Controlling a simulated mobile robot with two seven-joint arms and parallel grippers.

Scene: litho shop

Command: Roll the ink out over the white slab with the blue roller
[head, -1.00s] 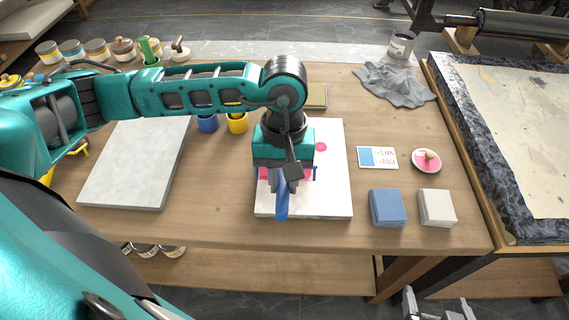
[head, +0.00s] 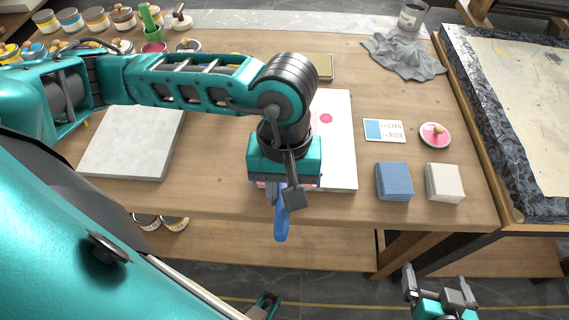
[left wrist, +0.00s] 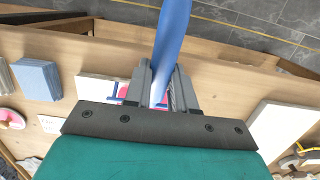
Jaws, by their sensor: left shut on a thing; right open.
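The white slab (head: 341,160) lies on the table, partly hidden behind my left arm. A round pink ink spot (head: 326,118) shows on its upper right part. My left gripper (head: 276,190) is over the slab's front edge, shut on the handle of the blue roller (head: 281,222). The handle points toward the front, past the slab's edge. In the left wrist view, the handle (left wrist: 173,35) runs between the fingers, and pink ink (left wrist: 124,90) shows by the blue frame on the slab (left wrist: 95,88). The roller's drum is mostly hidden. My right gripper (head: 440,288) is open and empty, in front of the table.
A grey slab (head: 135,145) lies at left. Right of the white slab are a card (head: 384,131), a pink-topped dish (head: 435,135), a blue block (head: 393,182) and a white block (head: 444,183). A grey cloth (head: 402,56) and several cans stand farther back. A press bed (head: 510,110) is at right.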

